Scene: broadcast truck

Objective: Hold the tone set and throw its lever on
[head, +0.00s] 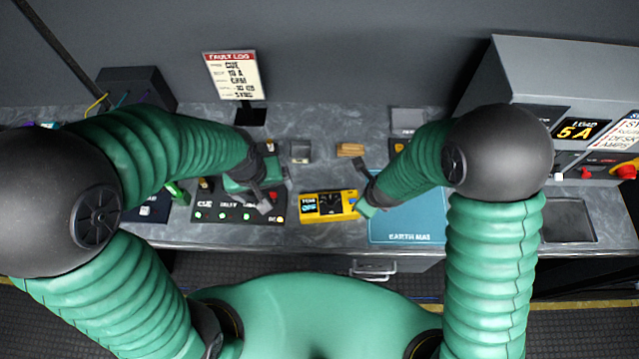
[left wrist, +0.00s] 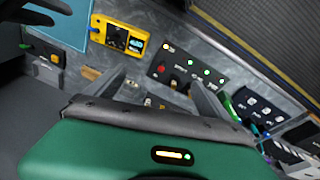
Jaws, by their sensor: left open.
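The tone set (head: 328,205) is a small yellow box with a dark face and a lit display, lying on the counter left of the blue mat. Its display seems to read TONE OFF; it also shows in the left wrist view (left wrist: 118,37). I cannot make out its lever clearly. My right gripper (head: 364,188) is at the box's right end, fingers apart; whether it touches the box is unclear. My left gripper (head: 262,172) is open and empty, above the black button panel, left of the tone set. Its two fingers also show in the left wrist view (left wrist: 160,90).
The black panel (head: 236,215) with lit buttons and a red knob lies left of the tone set. The blue earth mat (head: 405,232) lies right of it. A fault log sign (head: 234,76) stands behind. A grey cabinet (head: 540,75) with a load display stands at right.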

